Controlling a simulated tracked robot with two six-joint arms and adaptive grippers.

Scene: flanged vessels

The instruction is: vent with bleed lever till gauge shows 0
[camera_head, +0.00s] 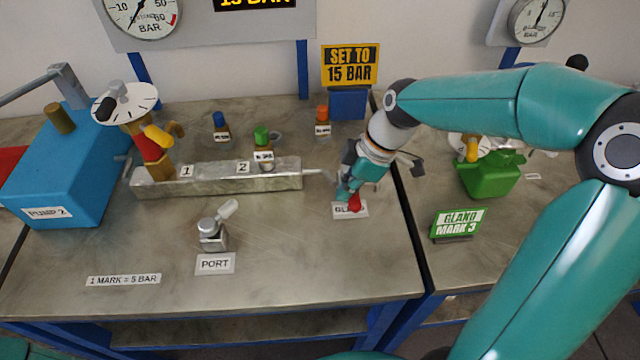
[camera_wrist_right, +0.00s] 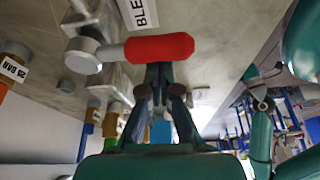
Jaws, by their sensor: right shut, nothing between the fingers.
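The bleed lever has a red grip (camera_head: 354,203) beside the BLEED label (camera_head: 341,210), which my gripper partly covers. In the wrist view the red grip (camera_wrist_right: 160,47) lies sideways on a grey pivot (camera_wrist_right: 84,55). My right gripper (camera_head: 348,190) is at the lever, pointing down. In the wrist view its fingertips (camera_wrist_right: 160,74) are together right at the grip's side, with nothing between them; whether they touch it I cannot tell. The pressure gauge (camera_head: 142,14) is cut off at the top; its needle points to the lower left. My left gripper is not in view.
A metal block (camera_head: 216,180) with a capped valve stands left of my gripper. A blue pump box (camera_head: 68,165) is at the left. The PORT fitting (camera_head: 211,236) stands in front. A green GLAND MARK 3 sign (camera_head: 459,223) and green vessel (camera_head: 490,178) are at the right.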

